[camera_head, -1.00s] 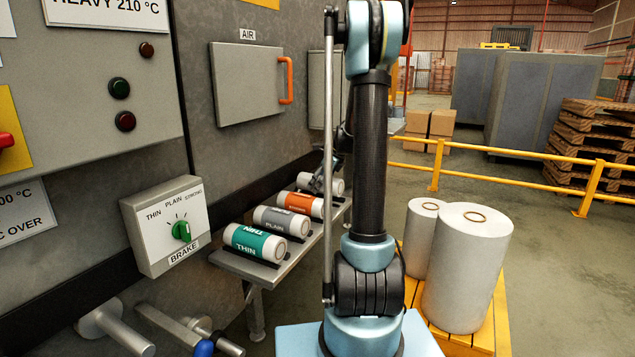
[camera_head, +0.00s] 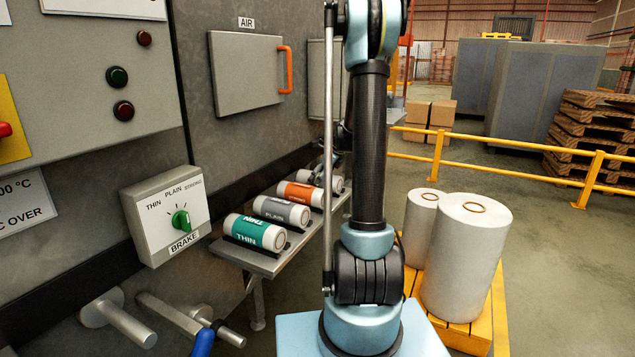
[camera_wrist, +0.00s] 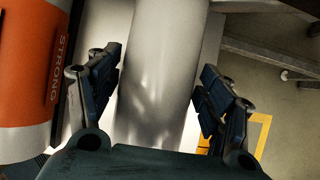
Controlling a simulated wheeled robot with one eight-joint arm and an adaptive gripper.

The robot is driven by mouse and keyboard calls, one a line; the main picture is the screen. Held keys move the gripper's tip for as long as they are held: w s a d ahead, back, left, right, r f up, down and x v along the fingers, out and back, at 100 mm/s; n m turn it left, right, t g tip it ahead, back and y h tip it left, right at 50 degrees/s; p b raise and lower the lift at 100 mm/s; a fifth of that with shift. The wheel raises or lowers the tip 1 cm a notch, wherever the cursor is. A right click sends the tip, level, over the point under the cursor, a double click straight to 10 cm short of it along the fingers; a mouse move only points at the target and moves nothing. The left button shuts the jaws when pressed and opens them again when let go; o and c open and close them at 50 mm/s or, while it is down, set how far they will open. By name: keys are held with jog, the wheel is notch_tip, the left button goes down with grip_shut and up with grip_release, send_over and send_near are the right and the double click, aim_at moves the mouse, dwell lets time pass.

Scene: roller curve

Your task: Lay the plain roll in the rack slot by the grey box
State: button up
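The rack (camera_head: 243,263) is a grey shelf along the machine wall. It holds a teal THIN roll (camera_head: 255,233), a grey-banded PLAIN roll (camera_head: 281,212), an orange STRONG roll (camera_head: 300,194) and a further pale roll at the far end, mostly hidden. In the wrist view a plain grey roll (camera_wrist: 160,75) with no visible label lies beside the STRONG roll (camera_wrist: 30,75). My gripper (camera_wrist: 160,85) has one finger on each side of this grey roll and looks open; contact is unclear. A grey BRAKE box (camera_head: 140,235) with a green dial stands left of the rack's near end.
Metal shafts (camera_head: 125,325) stick out below the BRAKE box. Two large white rolls (camera_head: 465,255) stand on a yellow pallet (camera_head: 470,335) to the right. A yellow rail (camera_head: 500,157) crosses behind. Floor between rail and pallet is clear.

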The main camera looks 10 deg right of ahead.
dwell(0.4)
jog(key=v, duration=1)
jog(key=shift+s+d+r, duration=0.15)
jog(key=shift+d+r, duration=0.15)
jog(key=shift+s+d+r, duration=0.15)
jog(key=shift+s+r, duration=0.1)
jog(key=shift+r, duration=0.2)
jog(key=s+a+n+h, duration=0.1)
jog(key=s+a+n, duration=0.2)
jog(key=s+n, duration=0.55)
jog(key=s+a+n+h, duration=0.1)
jog(key=s+a+n, duration=0.2)
jog(key=s, duration=1)
jog(key=s+f+n+h, duration=0.1)
jog(key=s+f+n, duration=0.2)
jog(key=s, duration=0.3)
jog(key=s+f+n, duration=0.4)
jog(key=s+n, duration=0.2)
jog(key=s, duration=0.1)
jog(key=s+d+f+n+g+h, duration=0.1)
jog(key=s+f+n, duration=0.3)
jog(key=s+n, duration=0.1)
jog(key=shift+s+h, duration=0.3)
jog(key=shift+s, duration=0.4)
jog(key=shift+d, duration=0.15)
